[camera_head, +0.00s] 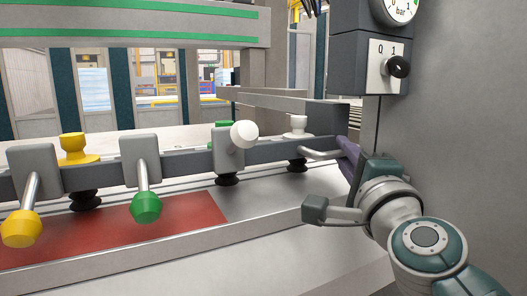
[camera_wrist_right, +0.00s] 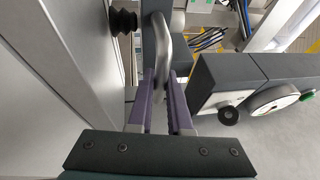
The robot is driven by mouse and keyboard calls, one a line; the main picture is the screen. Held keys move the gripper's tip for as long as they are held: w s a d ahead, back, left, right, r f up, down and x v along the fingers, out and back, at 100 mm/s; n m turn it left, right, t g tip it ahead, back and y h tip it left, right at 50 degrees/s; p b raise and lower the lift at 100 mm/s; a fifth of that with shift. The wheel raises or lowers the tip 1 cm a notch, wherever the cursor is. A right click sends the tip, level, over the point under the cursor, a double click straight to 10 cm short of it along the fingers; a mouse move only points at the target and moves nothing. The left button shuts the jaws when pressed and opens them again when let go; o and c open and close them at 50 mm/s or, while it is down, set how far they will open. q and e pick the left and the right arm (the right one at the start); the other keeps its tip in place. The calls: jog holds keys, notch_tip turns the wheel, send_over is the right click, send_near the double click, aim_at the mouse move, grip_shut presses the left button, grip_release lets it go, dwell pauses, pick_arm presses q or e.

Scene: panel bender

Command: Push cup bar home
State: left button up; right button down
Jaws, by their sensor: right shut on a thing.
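The cup bar (camera_head: 186,162) is a long grey bar running across the camera_head view, with black suction cups under it. A metal handle (camera_head: 318,154) sticks out at its right end. My right gripper (camera_head: 347,158) has its purple fingers at this handle. In the camera_wrist_right view the fingers (camera_wrist_right: 161,84) are shut on the curved metal handle (camera_wrist_right: 162,38). A black suction cup (camera_wrist_right: 123,22) shows to the left of it. The fingers partly hide the handle's grip. My left gripper is not in view.
Yellow (camera_head: 20,227), green (camera_head: 146,207) and white (camera_head: 244,134) knobbed levers stick out from the bar. A red area (camera_head: 165,230) lies on the bed below. A dial and switch box (camera_head: 385,62) stands on the grey wall close above my right gripper.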

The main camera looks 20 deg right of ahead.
jog(key=shift+s, duration=0.15)
jog(key=c, duration=0.8)
grip_release()
jog(key=shift+c, duration=0.2)
jog(key=shift+s, duration=0.1)
jog(key=v, duration=0.9)
jog(key=shift+s, duration=0.4)
jog(key=shift+a, duration=0.1)
jog(key=p+x, duration=0.4)
jog(key=x, duration=0.6)
jog(key=shift+w+a+f, duration=0.1)
